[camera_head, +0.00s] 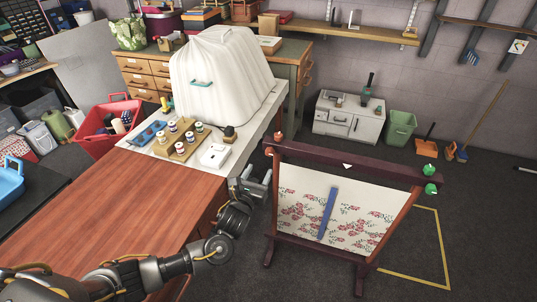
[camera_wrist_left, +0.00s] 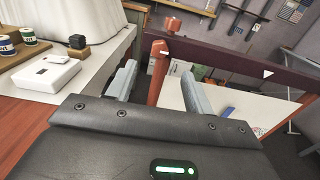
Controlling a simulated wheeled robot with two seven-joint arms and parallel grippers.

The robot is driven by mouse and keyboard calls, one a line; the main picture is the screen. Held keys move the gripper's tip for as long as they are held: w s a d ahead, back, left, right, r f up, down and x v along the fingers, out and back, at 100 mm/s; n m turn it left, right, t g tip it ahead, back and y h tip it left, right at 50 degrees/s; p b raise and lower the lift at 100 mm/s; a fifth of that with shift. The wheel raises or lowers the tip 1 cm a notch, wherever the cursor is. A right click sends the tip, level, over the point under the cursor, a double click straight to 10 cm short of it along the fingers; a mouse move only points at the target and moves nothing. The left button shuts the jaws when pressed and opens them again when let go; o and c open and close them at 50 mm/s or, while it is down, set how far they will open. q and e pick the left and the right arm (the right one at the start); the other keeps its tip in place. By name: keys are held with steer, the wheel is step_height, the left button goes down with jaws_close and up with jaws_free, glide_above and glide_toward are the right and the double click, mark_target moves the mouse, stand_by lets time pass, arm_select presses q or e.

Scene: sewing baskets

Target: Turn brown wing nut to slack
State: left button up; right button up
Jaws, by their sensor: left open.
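A standing frame has a dark purple top bar (camera_head: 345,164) and holds a floral cloth (camera_head: 300,205). Two brown-orange knobs sit at the bar's left end: an upper one (camera_head: 278,135) and a lower one (camera_head: 269,151), probably the brown wing nut. In the left wrist view they show as an upper knob (camera_wrist_left: 173,24) and a lower one (camera_wrist_left: 160,48) with a small white mark. My left gripper (camera_head: 264,182) is open and empty, below the knobs by the frame's left post (camera_wrist_left: 155,80). The post shows between the fingertips (camera_wrist_left: 160,82), beyond them; contact cannot be told.
Two green knobs (camera_head: 430,179) are at the bar's right end. A blue strip (camera_head: 328,212) lies across the cloth. A wooden table (camera_head: 120,205) is left of my gripper, with a tray of spools (camera_head: 180,142) behind it. Floor is open right of the frame.

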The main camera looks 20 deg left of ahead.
mark_target(269, 153)
arm_select(q)
steer(key=w, duration=1)
steer(key=shift+d, duration=0.35)
steer(key=shift+c, duration=0.3)
steer(key=c, duration=0.9)
